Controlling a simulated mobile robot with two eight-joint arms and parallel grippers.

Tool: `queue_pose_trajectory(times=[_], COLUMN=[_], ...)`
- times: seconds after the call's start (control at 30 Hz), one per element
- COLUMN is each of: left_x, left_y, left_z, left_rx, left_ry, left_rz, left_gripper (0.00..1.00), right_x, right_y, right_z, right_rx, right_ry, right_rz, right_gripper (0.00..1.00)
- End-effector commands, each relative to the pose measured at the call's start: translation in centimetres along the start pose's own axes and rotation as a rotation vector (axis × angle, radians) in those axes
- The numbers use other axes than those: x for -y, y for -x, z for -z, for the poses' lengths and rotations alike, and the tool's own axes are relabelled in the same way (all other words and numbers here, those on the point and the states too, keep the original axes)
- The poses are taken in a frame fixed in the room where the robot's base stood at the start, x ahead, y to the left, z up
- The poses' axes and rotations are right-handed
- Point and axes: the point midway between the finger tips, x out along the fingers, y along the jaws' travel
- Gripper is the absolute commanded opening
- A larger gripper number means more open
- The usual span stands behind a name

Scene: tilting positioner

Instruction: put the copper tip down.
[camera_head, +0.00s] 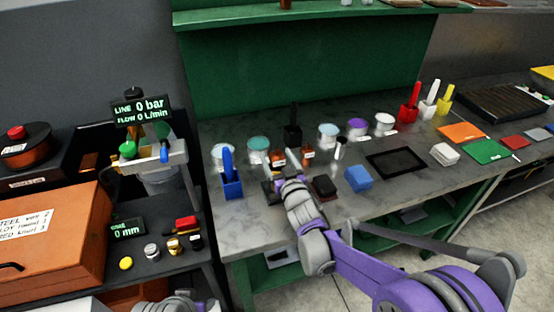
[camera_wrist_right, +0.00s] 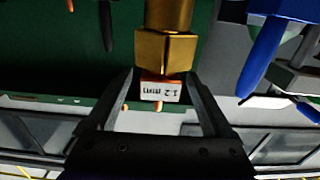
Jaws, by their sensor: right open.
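My right gripper (camera_head: 282,172) is over the workbench, beside two small copper-coloured pieces with white labels, the left one (camera_head: 278,159) and the right one (camera_head: 307,155). In the right wrist view the gripper (camera_wrist_right: 160,78) has its fingers apart. A brass-gold hexagonal piece with a round shaft (camera_wrist_right: 166,48) shows at the fingertips. I cannot tell which piece is the copper tip, or whether the fingers touch anything.
A blue holder (camera_head: 232,188) stands left of my right gripper; a blue block (camera_head: 358,178) and black tray (camera_head: 395,162) lie to its right. Several lidded jars, including a purple-topped one (camera_head: 357,128), stand behind. A display reading "0 mm" (camera_head: 128,229) is on the left cart.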

Motion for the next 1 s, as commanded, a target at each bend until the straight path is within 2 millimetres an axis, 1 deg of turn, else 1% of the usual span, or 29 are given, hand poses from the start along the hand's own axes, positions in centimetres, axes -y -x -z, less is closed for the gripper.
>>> queue_pose_trajectory(times=[0.07,0.27,0.37,0.4,0.47,0.5,0.57,0.6,0.73,0.77,1.0], left_x=[0.0,0.0,0.0,0.0,0.0,0.0,0.0,0.0,0.0,0.0,0.0], left_y=[0.09,0.03,0.03,0.03,0.04,0.04,0.04,0.04,0.04,0.04,0.04], left_z=[0.08,0.02,0.02,0.02,0.02,0.02,0.02,0.03,0.03,0.03,0.03], left_rx=[-0.001,0.0,0.0,0.0,0.0,0.0,0.0,0.0,0.0,0.0,0.0], left_ry=[0.0,0.0,0.0,0.0,0.0,0.0,0.0,0.0,0.0,0.0,0.0], left_rz=[0.0,0.0,0.0,0.0,0.0,0.0,0.0,0.0,0.0,0.0,0.0], left_gripper=[0.5,0.5,0.5,0.5,0.5,0.5,0.5,0.5,0.5,0.5,0.5], right_x=[0.01,0.0,-0.01,-0.01,-0.01,-0.02,-0.02,-0.02,-0.02,-0.02,-0.01], right_y=[-0.34,-0.34,-0.33,-0.33,-0.33,-0.33,-0.32,-0.32,-0.32,-0.32,-0.31], right_z=[0.01,-0.08,-0.08,-0.08,-0.07,-0.07,-0.07,-0.07,-0.06,-0.06,0.01], right_rx=[0.0,0.001,0.001,0.001,0.001,0.001,0.001,0.001,0.001,0.001,0.0], right_ry=[0.0,0.0,0.0,0.0,0.0,0.0,0.0,0.0,0.0,0.0,0.0], right_rz=[0.0,0.0,0.0,0.0,0.0,-0.001,-0.001,-0.001,-0.001,0.0,0.0], right_gripper=[0.86,0.86,0.7,0.63,0.52,0.45,0.34,0.27,0.03,0.0,0.0])
